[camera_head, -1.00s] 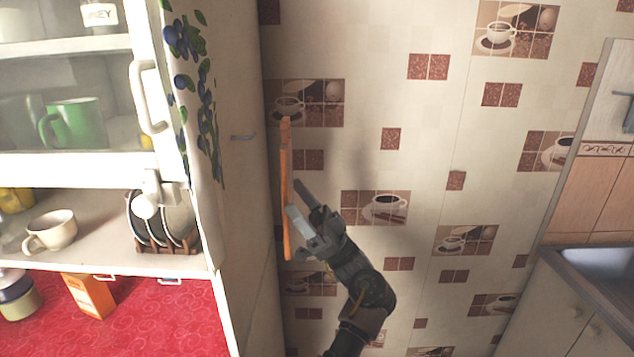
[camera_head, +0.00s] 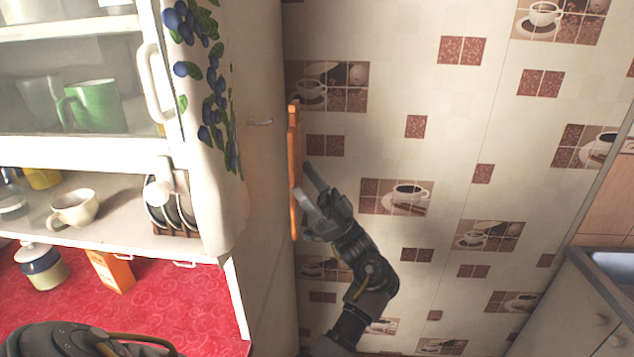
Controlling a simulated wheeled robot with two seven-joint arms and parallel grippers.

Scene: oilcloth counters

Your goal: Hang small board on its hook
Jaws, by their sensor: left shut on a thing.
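The small board (camera_head: 295,170) is orange-brown wood, seen almost edge-on and held upright beside the cabinet's side wall. My left gripper (camera_head: 308,192) is shut on the board's right side, around its lower half. Any hole in the board is hidden by the edge-on angle. My right gripper is not in view.
The cabinet side (camera_head: 262,210) stands close left of the board. The tiled wall (camera_head: 450,130) is behind; a sink (camera_head: 612,268) is at right. Space right of my gripper is free.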

